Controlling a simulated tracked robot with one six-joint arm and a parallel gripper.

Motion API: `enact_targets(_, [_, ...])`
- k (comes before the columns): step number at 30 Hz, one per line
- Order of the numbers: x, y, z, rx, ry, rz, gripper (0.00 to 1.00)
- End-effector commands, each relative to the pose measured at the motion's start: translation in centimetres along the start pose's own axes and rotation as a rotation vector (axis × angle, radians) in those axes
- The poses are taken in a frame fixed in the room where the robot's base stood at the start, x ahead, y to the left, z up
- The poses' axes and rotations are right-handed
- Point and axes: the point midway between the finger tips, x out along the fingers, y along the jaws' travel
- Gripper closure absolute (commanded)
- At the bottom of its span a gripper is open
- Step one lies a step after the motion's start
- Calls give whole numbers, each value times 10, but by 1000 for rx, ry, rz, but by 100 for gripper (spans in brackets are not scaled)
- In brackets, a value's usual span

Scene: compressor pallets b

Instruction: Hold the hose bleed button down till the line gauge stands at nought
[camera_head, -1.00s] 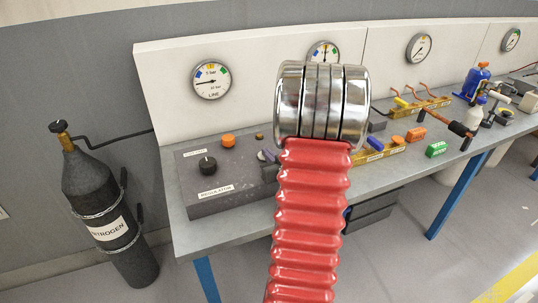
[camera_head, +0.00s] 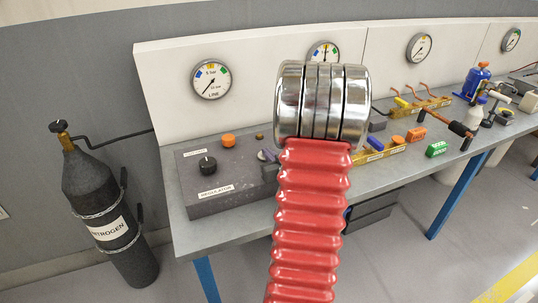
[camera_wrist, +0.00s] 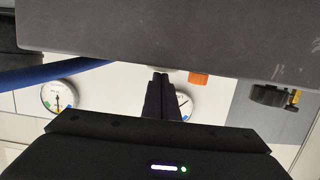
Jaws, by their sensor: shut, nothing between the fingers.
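The line gauge (camera_head: 211,79) is on the white back panel in the head view, its needle pointing to the lower left, near the low end. In the wrist view, upside down, a gauge (camera_wrist: 184,104) shows partly behind my gripper. My gripper (camera_wrist: 161,77) is shut and empty, its fingertips at the edge of the dark grey regulator box (camera_head: 235,203). A pale piece shows at the tips, beside an orange knob (camera_wrist: 199,79). The orange knob (camera_head: 228,141) and a small brass piece (camera_head: 260,135) stand on the box. Whether the tips press the bleed button is hidden.
A black knob (camera_head: 208,165) stands on the box's front left. A nitrogen cylinder (camera_head: 110,215) stands left of the bench. My red arm sleeve blocks the middle.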

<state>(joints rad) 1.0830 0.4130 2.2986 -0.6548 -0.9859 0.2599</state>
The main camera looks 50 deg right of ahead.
Motion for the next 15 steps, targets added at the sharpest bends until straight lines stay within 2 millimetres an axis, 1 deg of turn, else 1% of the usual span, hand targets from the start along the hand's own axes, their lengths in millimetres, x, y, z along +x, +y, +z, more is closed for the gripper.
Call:
enact_targets(1, [-2, -2, 12, 7, -30, -1, 100])
enact_targets(2, [-2, -2, 10, 7, -29, -2, 100])
enact_targets(8, [-6, -3, -11, 3, -17, -3, 100])
enact_targets(13, [-11, -2, -38, -3, 1, -4, 100])
enact_targets(15, [-23, -1, -36, 0, -1, -2, 100])
